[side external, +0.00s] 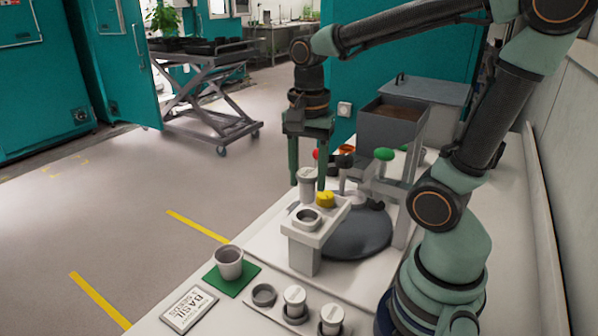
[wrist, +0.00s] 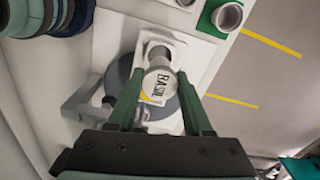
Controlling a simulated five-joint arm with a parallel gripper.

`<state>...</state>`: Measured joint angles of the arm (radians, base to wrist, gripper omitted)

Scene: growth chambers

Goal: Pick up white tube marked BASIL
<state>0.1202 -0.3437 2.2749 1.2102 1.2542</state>
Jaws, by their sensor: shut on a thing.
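The white tube marked BASIL (wrist: 158,84) is between my gripper's two green fingers in the wrist view, its lettered end facing the camera. In the side view the tube (side external: 307,184) is upright. My gripper (side external: 307,178) points down and is shut on it. A white stand (side external: 304,262) with a round ring socket (side external: 308,218) is just below and in front of the tube in the side view. The socket looks empty. The tube's lower end is close to the stand's top; I cannot tell the exact gap.
A grey turntable (side external: 358,238) with yellow, red, orange and green caps is beside the stand. A cup (side external: 229,261) sits on a green mat (side external: 247,281). A BASIL card (side external: 188,309), an empty ring holder (side external: 264,296) and two white-capped tubes (side external: 295,298) are along the front.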

